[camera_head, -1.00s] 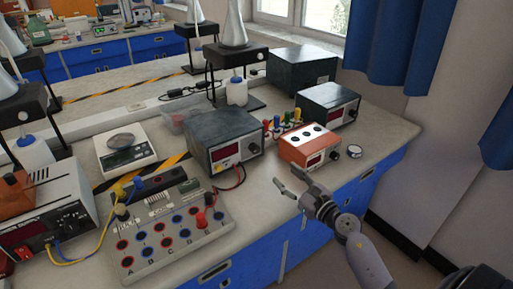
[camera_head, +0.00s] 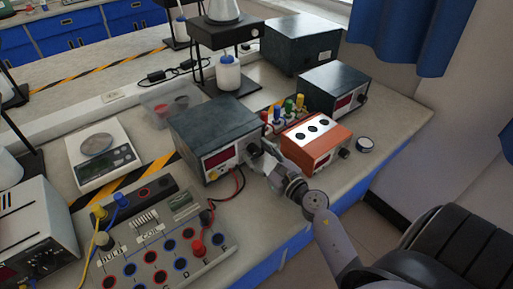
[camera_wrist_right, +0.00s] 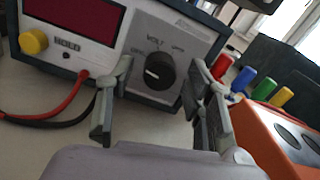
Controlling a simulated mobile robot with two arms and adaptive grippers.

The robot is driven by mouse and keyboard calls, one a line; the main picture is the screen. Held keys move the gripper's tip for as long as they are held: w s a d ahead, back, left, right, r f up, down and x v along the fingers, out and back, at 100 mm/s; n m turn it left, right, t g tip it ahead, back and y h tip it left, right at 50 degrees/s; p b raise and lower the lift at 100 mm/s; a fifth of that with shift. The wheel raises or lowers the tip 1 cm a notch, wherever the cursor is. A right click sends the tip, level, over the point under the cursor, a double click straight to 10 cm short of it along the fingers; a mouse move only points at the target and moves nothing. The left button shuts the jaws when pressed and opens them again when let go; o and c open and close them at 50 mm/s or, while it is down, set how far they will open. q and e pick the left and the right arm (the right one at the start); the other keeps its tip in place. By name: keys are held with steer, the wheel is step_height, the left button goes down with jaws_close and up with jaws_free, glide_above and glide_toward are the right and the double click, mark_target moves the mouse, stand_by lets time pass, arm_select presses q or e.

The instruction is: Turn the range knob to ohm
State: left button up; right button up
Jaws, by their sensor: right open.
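The range knob (camera_wrist_right: 161,72) is a round black dial on the grey front of a bench meter (camera_wrist_right: 177,35). Its white mark points to the left. Small labels arc over it; VOLT is at the top, what looks like OHM at the upper right, and the left one is hard to read. The dark-topped meter (camera_head: 212,125) stands mid-bench in the head view. My right gripper (camera_wrist_right: 152,88) is open and empty, a finger on either side of the knob; contact cannot be told. In the head view my right gripper (camera_head: 262,158) partly hides the knob. My left gripper is out of view.
An orange box (camera_head: 312,143) stands close to the right of my gripper, with coloured plugs (camera_head: 284,110) behind it. Red and black leads (camera_wrist_right: 70,105) run from the meter's left. A terminal board (camera_head: 150,250) lies at front left. A yellow button (camera_wrist_right: 33,42) is on the meter.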

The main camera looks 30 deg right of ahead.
steer(key=shift+s, duration=0.1)
steer(key=shift+c, duration=0.5)
steer(key=shift+r, duration=0.1)
jaws_close()
